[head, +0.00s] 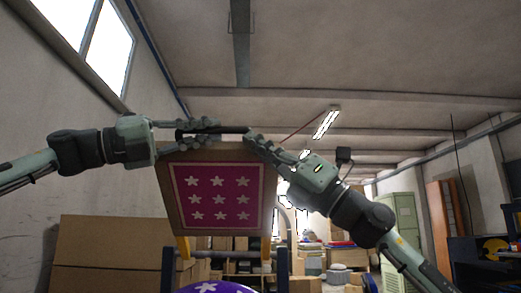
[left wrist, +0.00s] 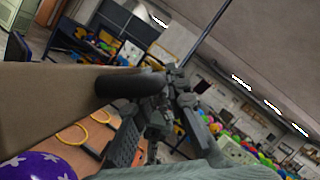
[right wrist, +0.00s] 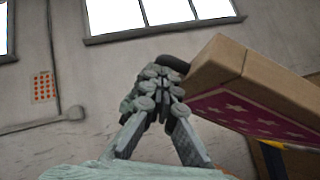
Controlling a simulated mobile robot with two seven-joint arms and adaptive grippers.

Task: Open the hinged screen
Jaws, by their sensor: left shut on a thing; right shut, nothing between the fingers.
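The hinged screen (head: 217,154) is a wooden frame around a magenta panel with white stars. It stands raised, its panel facing the head camera, and its frame also shows in the left wrist view (left wrist: 55,98) and right wrist view (right wrist: 275,88). A black handle (left wrist: 130,84) runs along its top edge. My left gripper (head: 217,127) is shut on the handle from the left. My right gripper (head: 250,137) is shut and empty by the handle's right end; whether it touches cannot be told. In the right wrist view its fingers (right wrist: 157,88) are together beside the frame.
A purple balloon with white stars (head: 208,288) sits below the screen. Cardboard boxes (head: 110,240) stand at the left, shelves with goods behind, a green locker (head: 402,220) at the right. The space above the screen is clear.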

